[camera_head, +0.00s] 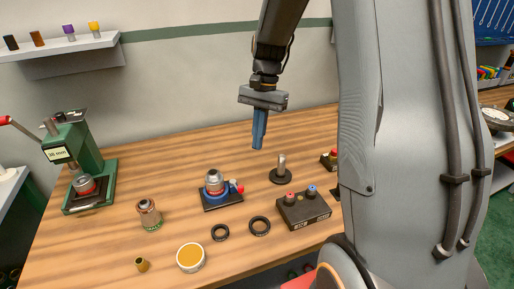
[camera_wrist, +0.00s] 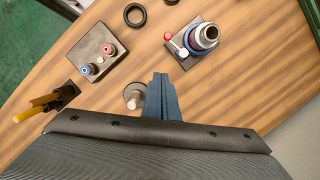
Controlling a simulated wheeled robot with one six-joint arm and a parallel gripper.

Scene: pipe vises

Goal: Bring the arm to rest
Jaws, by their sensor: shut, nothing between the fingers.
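My gripper (camera_head: 259,136) hangs above the back of the wooden bench, its blue fingers closed together and pointing down, with nothing held. In the wrist view the shut fingers (camera_wrist: 159,82) also show against the bench top. A grey post on a round dark base (camera_head: 281,171) stands on the bench to the right of and below the fingers in the head view. The same post shows beside the fingers in the wrist view (camera_wrist: 136,97). My fingers are apart from everything on the bench.
A wall shelf (camera_head: 75,48) is at left.

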